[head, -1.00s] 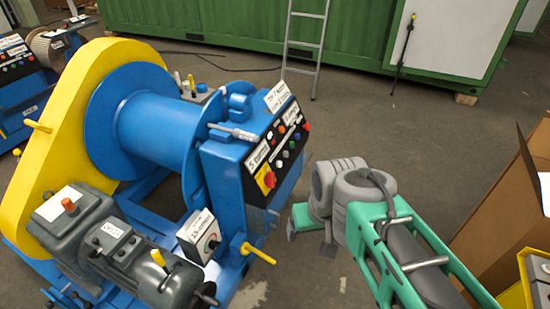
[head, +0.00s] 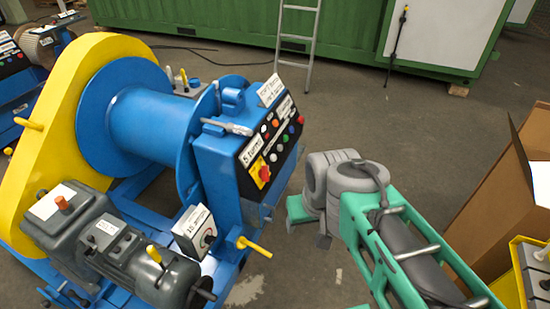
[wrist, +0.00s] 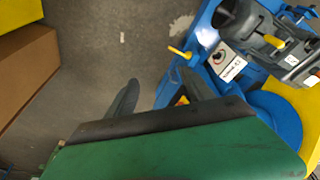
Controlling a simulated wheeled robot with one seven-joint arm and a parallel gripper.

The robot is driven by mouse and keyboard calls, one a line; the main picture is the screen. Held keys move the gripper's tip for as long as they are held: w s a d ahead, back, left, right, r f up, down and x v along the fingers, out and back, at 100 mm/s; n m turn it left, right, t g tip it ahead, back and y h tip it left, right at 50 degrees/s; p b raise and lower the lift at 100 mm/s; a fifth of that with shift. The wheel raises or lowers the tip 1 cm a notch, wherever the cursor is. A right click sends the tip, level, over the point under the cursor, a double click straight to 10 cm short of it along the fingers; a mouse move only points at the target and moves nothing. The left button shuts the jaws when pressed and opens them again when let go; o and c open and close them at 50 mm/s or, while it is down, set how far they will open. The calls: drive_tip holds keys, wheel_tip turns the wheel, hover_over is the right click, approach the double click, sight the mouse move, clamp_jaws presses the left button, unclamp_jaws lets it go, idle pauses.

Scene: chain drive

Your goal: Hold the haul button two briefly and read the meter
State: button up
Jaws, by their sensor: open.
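The blue winch's control panel (head: 272,147) faces right in the head view. It carries several small coloured buttons, a red rotary switch on yellow (head: 260,172) and white labels. The labels are too small to read surely, so I cannot tell which button is haul button two. A white-faced box with a dark round dial (head: 195,231) sits lower on the winch and also shows in the wrist view (wrist: 222,58); its reading is not legible. My gripper (wrist: 160,92) is open and empty, its two dark fingers apart. In the head view it is right of the panel, not visibly touching it.
A yellow handle (head: 254,246) juts from the winch's front below the panel. A cardboard box (head: 495,205) and a yellow case (head: 530,270) stand at the right. A ladder (head: 298,40) leans on the green container (head: 220,25). The floor behind my arm is clear.

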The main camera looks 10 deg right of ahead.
clamp_jaws()
idle(0.4)
idle(0.9)
